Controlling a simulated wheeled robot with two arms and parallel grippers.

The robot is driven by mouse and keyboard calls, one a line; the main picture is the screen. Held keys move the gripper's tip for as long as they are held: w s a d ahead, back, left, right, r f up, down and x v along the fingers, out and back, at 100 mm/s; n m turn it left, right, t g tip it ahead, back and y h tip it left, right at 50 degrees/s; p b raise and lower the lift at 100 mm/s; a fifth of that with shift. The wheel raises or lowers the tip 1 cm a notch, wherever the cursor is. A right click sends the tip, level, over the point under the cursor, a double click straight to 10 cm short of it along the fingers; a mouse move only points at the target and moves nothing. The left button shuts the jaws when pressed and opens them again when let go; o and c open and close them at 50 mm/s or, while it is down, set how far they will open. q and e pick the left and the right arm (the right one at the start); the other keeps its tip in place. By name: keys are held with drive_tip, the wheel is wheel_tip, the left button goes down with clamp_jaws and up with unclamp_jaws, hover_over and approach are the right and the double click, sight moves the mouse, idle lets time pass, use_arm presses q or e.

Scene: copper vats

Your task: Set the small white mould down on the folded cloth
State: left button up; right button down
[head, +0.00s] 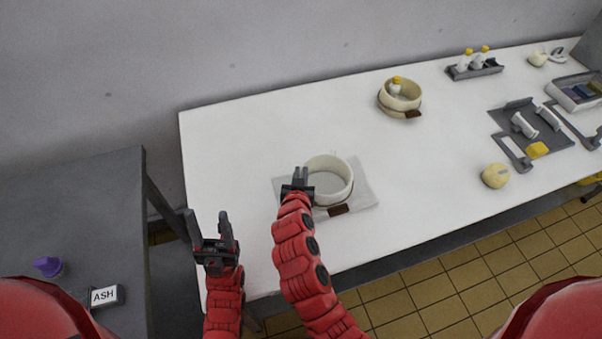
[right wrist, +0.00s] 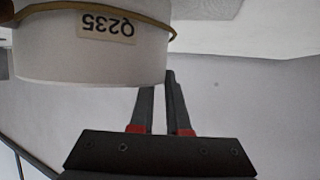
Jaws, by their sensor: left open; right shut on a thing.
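The small white mould (head: 347,181) is a round, open, pale ring with a brown tag at its front. It is over the grey folded cloth (head: 364,199) in the head view; I cannot tell whether it touches the cloth. My right gripper (head: 299,177) is shut on the mould's left side. In the right wrist view the mould (right wrist: 60,55) fills the upper left, with a brown band and an upside-down label "Q235"; the right gripper's fingers (right wrist: 160,90) are partly hidden by it.
A second, cream mould (head: 385,101) holding a yellow-capped bottle stands further back on the white table (head: 235,150). A yellowish ball (head: 496,176), grey trays (head: 563,137) and a bottle rack (head: 475,71) are at right. A dark table (head: 60,190) with an ASH label is at left.

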drive_tip(key=shift+f+b, duration=0.25)
drive_tip(key=shift+b, duration=0.1)
drive_tip(key=c, duration=0.9)
unclamp_jaws()
